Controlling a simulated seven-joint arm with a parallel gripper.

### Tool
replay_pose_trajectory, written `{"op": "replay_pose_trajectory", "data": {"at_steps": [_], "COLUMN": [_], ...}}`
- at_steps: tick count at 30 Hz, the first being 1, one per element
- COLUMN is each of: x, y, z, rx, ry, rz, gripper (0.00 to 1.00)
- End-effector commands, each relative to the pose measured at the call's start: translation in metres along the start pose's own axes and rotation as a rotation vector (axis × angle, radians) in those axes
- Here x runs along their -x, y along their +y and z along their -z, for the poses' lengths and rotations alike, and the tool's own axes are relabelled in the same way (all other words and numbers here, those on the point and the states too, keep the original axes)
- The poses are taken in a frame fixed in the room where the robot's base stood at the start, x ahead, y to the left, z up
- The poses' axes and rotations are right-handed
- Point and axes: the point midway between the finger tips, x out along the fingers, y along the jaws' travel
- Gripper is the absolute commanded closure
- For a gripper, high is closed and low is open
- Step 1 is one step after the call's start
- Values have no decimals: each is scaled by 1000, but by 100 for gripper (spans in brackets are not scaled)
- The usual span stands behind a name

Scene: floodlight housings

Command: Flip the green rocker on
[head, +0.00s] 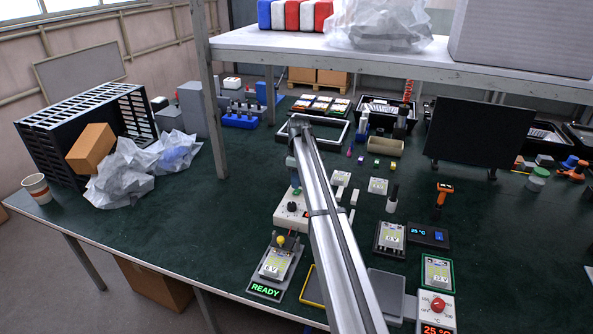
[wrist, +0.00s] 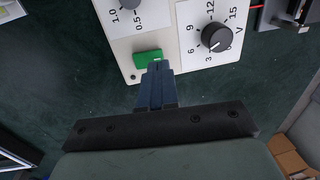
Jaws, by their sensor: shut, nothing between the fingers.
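The green rocker (wrist: 146,58) is set in a cream-white panel in the wrist view, near the panel's lower edge. My gripper (wrist: 158,68) is shut and empty, its dark blue fingers pointing at the rocker. The fingertips overlap the rocker's lower right corner in the picture; I cannot tell if they touch it. Which way the rocker is tipped is not clear. A black voltage knob (wrist: 215,37) sits right of it on a white scale plate.
A second knob (wrist: 130,3) is at the wrist view's top edge. In the head view, a READY stand (head: 265,291) is in front of the unit and a yellow-edged tray (head: 312,287) is beside my arm. The table's left middle is clear. A shelf (head: 400,58) spans above the back.

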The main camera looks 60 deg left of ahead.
Motion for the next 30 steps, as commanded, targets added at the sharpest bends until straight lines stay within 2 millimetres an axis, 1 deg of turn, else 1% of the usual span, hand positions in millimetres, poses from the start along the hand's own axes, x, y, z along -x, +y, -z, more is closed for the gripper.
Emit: {"op": "replay_pose_trajectory", "data": {"at_steps": [3,9,20,23,30], "x": [-12,-22,-22,-26,-27], "y": [-1,0,0,-4,-1], "z": [0,0,0,-1,0], "rx": [0,0,0,0,-1], "ry": [-1,0,0,0,0], "rz": [1,1,-2,-31,-42], "gripper": [100,100,100,100,100]}}
